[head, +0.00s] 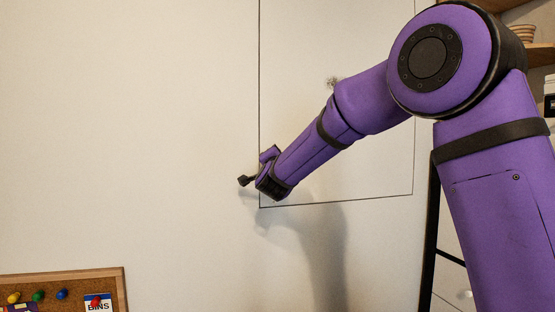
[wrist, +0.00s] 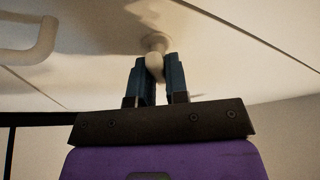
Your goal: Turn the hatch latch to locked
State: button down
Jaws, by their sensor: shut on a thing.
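The hatch (head: 300,60) is a pale panel with a thin dark outline, set in a pale wall. In the wrist view, the latch (wrist: 154,42) is a small pale knob with a short lever on a pale surface near a dark seam. My gripper (wrist: 157,80) has its two blue fingers on either side of the latch lever, shut on it. In the head view my gripper (head: 243,181) is at the hatch's lower left edge, and the latch cannot be made out there. The lever's exact angle is partly hidden by the fingers.
A pale loop handle (wrist: 38,45) stands out at the left of the wrist view. A cork board (head: 70,280) with coloured pins and a BINS card (head: 98,305) is at lower left. A dark-framed rack with wooden shelves (head: 540,52) stands at right. The wall left of the hatch is clear.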

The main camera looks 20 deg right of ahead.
jog(key=shift+m+g+h, duration=0.15)
jog(key=shift+m+g, duration=0.6)
jog(key=shift+m, duration=1.15)
jog(key=shift+m+g+h, duration=0.15)
jog(key=shift+m+g, duration=0.6)
jog(key=shift+m, duration=1.15)
jog(key=shift+f, duration=0.1)
jog(key=c, duration=1.1)
grip_release()
jog(key=shift+d, duration=0.1)
jog(key=shift+c, duration=0.2)
jog(key=shift+s, duration=0.1)
jog(key=v, duration=1)
jog(key=shift+s, duration=0.3)
